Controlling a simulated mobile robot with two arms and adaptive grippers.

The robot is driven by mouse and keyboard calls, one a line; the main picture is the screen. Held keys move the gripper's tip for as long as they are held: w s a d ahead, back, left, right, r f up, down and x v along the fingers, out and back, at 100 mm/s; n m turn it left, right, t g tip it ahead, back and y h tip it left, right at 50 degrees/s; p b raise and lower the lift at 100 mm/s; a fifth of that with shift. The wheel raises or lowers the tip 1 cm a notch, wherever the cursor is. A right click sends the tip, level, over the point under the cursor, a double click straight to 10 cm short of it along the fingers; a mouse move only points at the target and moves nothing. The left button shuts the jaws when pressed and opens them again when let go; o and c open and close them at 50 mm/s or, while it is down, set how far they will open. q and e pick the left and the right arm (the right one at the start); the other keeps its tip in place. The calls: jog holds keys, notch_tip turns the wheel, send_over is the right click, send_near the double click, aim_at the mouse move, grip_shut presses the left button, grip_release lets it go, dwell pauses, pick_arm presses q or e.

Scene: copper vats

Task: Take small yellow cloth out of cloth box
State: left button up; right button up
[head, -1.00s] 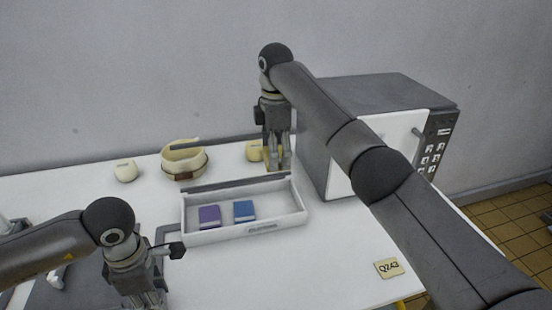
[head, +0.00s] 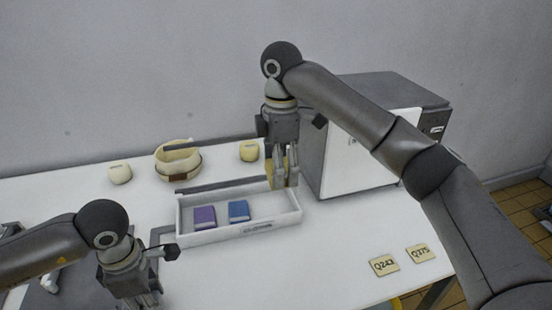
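The cloth box (head: 215,236) is a long, open white box on the white table. A purple cloth (head: 204,217) and a blue cloth (head: 238,210) lie inside it. My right gripper (head: 284,184) points down at the box's right end. A small yellow cloth (head: 268,170) shows at its fingers, partly hidden by them; the fingers look closed on it. Whether the cloth clears the box rim is hard to tell. My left gripper (head: 144,302) points down at the front left, away from the box; its fingertips are at the picture's bottom edge.
A microwave-like grey and white appliance (head: 352,165) stands close to the right of my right gripper. Behind the box are a cream round container (head: 177,166) and two small cream pots (head: 120,174) (head: 249,151). Tags Q243 (head: 384,265) and Q375 (head: 419,253) lie at the front right.

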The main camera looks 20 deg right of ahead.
jog(key=s+r, duration=0.1)
jog(key=s, duration=0.6)
jog(key=shift+r, duration=0.15)
pick_arm(q)
jog(key=shift+r, duration=0.15)
pick_arm(e)
jog(key=shift+s, duration=0.1)
pick_arm(q)
jog(key=shift+r+p, duration=0.35)
jog(key=shift+r, duration=0.4)
pick_arm(e)
jog(key=shift+r, duration=0.35)
pick_arm(q)
jog(key=o, duration=1.1)
jog(key=shift+r, duration=0.15)
